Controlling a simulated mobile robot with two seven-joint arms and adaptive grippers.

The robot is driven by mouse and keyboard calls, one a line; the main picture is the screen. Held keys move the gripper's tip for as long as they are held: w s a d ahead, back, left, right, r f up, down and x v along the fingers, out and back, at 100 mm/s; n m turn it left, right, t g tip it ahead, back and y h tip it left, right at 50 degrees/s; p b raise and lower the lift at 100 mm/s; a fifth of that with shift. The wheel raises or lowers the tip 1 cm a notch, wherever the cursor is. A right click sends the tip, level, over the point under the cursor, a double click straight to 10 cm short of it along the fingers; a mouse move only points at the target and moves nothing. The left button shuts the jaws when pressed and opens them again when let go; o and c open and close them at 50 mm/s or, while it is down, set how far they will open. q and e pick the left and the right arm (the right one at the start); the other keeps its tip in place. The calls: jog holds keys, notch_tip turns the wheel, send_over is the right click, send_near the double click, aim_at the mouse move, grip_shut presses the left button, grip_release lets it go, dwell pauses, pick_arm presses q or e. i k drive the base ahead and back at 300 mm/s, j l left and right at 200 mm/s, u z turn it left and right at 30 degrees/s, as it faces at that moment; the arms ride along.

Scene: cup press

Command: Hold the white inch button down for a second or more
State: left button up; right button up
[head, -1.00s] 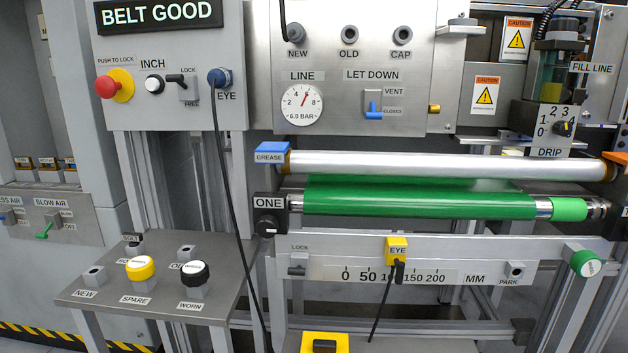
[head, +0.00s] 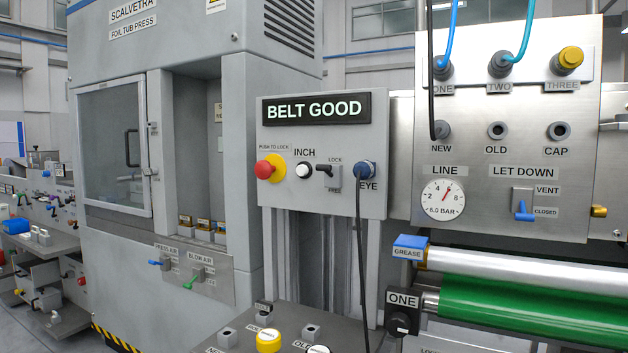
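The white INCH button (head: 303,171) is a small round white cap in a dark ring. It sits on the grey control box (head: 330,198), below the lit BELT GOOD sign (head: 311,108). The red push-to-lock button (head: 268,170) on its yellow disc is just left of it. The black LOCK/FREE lever (head: 326,171) is just right of it. Neither of my grippers shows in the head view, and nothing touches or covers the button.
A blue EYE plug (head: 365,170) with a hanging black cable is right of the lever. The steel LINE panel (head: 467,165) and green roller (head: 530,308) stand further right. The foil tub press (head: 110,140) is left. Space before the control box looks clear.

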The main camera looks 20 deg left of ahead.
aim_at(302, 170)
jog(key=j+z, duration=0.35)
jog(key=j, duration=1)
jog(key=j+z, duration=0.3)
jog(key=j, duration=1.05)
